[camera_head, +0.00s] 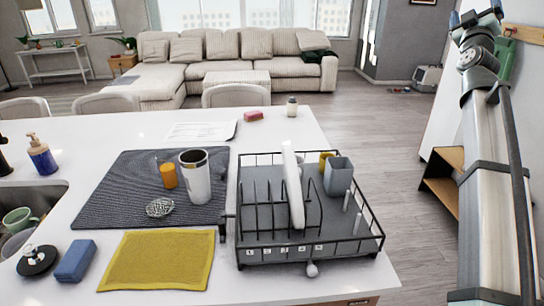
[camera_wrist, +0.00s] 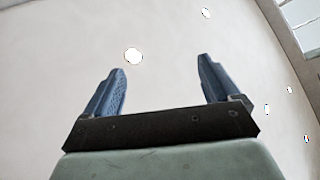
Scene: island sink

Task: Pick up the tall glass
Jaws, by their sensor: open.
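A short clear glass (camera_head: 166,172) with an orange lower part stands on the dark grey mat, left of the island's middle. A taller white tumbler (camera_head: 196,183) with a dark rim stands upright just right of it. I cannot tell for sure which one is the tall glass. My gripper (camera_wrist: 160,66) is open and empty in the wrist view, with its two blue fingers apart against the pale ceiling. In the head view my arm rises along the right edge, and the gripper cannot be made out there. It is well away from both vessels.
A black wire dish rack (camera_head: 262,254) with a white plate (camera_head: 293,190) and grey cup (camera_head: 338,178) stands right of the mat (camera_head: 110,195). A yellow cloth (camera_head: 155,262), blue sponge (camera_head: 75,261), soap bottle (camera_head: 41,155) and sink are left. The far counter is mostly free.

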